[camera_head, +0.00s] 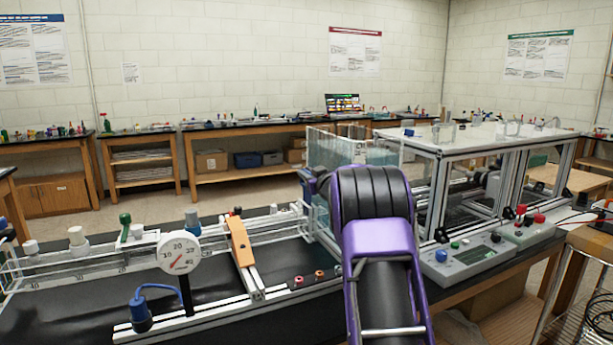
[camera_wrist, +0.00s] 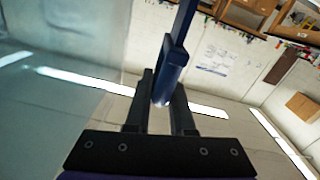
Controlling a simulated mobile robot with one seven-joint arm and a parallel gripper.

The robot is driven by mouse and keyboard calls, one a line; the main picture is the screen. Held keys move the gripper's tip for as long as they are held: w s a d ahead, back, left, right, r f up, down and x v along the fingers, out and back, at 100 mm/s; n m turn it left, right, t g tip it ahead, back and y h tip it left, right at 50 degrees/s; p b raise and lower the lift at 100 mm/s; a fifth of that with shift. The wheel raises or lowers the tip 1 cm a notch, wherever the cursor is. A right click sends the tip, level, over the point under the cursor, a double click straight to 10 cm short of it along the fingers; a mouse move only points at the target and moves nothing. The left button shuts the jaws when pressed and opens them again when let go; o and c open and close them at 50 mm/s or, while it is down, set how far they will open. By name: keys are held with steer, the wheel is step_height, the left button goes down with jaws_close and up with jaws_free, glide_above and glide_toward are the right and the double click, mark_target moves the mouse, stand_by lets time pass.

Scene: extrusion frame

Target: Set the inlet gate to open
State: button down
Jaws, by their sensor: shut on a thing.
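In the wrist view, my gripper (camera_wrist: 163,88) is shut on a dark blue bar-like handle (camera_wrist: 172,62). The handle runs up between the two fingers and continues as a narrow blue strip to the top edge. I take it to be the inlet gate's handle, but its lower parts and the gate's position cannot be made out. In the head view, my purple and black arm reaches toward a clear-walled tank (camera_head: 322,143) and hides my gripper and most of what it holds.
Left of my arm stands a rail frame with a round dial gauge (camera_head: 179,252), an orange block (camera_head: 241,241) and a green-handled valve (camera_head: 125,222). On the right are a framed table (camera_head: 470,142) and a grey control box (camera_head: 466,255). Open floor lies behind.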

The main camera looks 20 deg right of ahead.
steer(key=shift+d+r, duration=0.1)
steer(key=shift+r, duration=0.15)
steer(key=c, duration=0.8)
jaws_free()
steer(key=shift+f, duration=0.1)
steer(key=s+b, duration=0.1)
steer(key=s, duration=1.6)
steer(key=shift+s+d, duration=0.2)
steer(key=shift+s, duration=0.05)
